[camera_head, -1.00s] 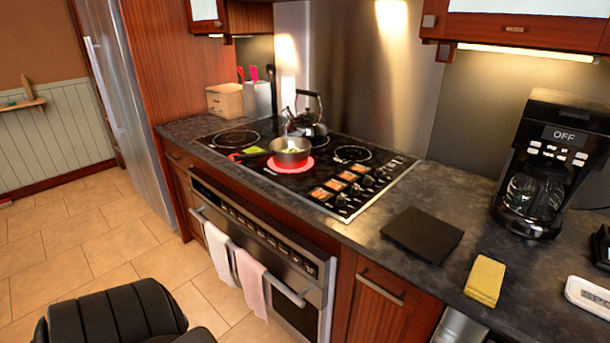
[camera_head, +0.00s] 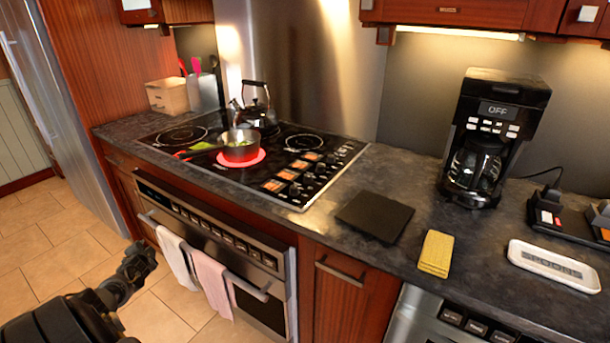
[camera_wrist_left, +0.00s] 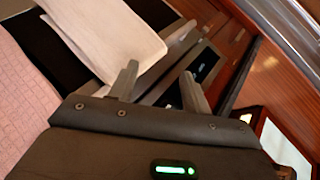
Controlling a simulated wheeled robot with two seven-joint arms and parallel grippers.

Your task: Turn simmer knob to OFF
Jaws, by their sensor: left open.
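The black cooktop (camera_head: 225,152) is set in the dark counter. Several small black knobs and orange-lit displays form its control panel (camera_head: 296,176) at the right front. I cannot tell which knob is the simmer knob or read its setting. My left gripper (camera_head: 138,262) is low at the left, in front of the oven and well away from the knobs. In the left wrist view its two fingers (camera_wrist_left: 158,86) are apart and empty, facing the towels. My right gripper is not visible.
A kettle (camera_head: 255,108) stands behind the pot. White and pink towels (camera_head: 213,283) hang on the oven handle. A black mat (camera_head: 374,215), yellow cloth (camera_head: 436,253) and coffee maker (camera_head: 490,140) are on the counter to the right. The tiled floor (camera_head: 60,240) at left is open.

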